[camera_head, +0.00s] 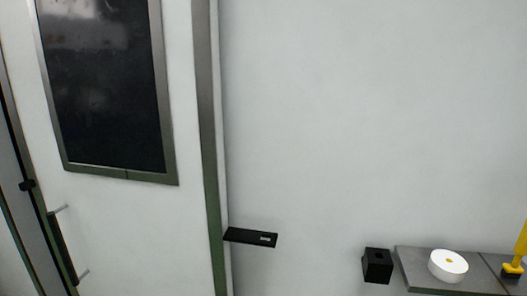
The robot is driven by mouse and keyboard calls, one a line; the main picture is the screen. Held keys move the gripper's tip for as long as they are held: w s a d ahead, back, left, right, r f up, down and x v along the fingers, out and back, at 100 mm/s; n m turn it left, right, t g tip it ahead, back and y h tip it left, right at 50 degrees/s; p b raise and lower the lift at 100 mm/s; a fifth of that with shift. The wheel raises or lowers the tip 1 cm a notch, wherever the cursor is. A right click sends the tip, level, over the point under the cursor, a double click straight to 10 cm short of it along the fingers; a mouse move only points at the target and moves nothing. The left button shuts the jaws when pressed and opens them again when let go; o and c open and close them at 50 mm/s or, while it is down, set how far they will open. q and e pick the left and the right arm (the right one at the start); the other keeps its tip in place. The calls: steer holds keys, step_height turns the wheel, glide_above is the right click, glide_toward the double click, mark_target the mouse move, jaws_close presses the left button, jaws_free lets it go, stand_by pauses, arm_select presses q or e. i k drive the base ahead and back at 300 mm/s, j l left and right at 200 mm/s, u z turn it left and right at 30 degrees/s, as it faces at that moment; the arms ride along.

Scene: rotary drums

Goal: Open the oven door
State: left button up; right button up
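A tall white door (120,225) with a dark rectangular window (105,85) in a grey frame fills the left part of the head view. A black bar handle (62,250) is at its lower left, held by thin metal brackets. I cannot tell whether this is the oven door. The door looks shut along its right edge, beside a metal post (208,130). Neither of my grippers is in view.
A flat black plate (250,237) juts out right of the post. A bare white wall (360,120) is behind.

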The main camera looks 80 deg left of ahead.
mark_target(114, 110)
steer(key=u, duration=3.85)
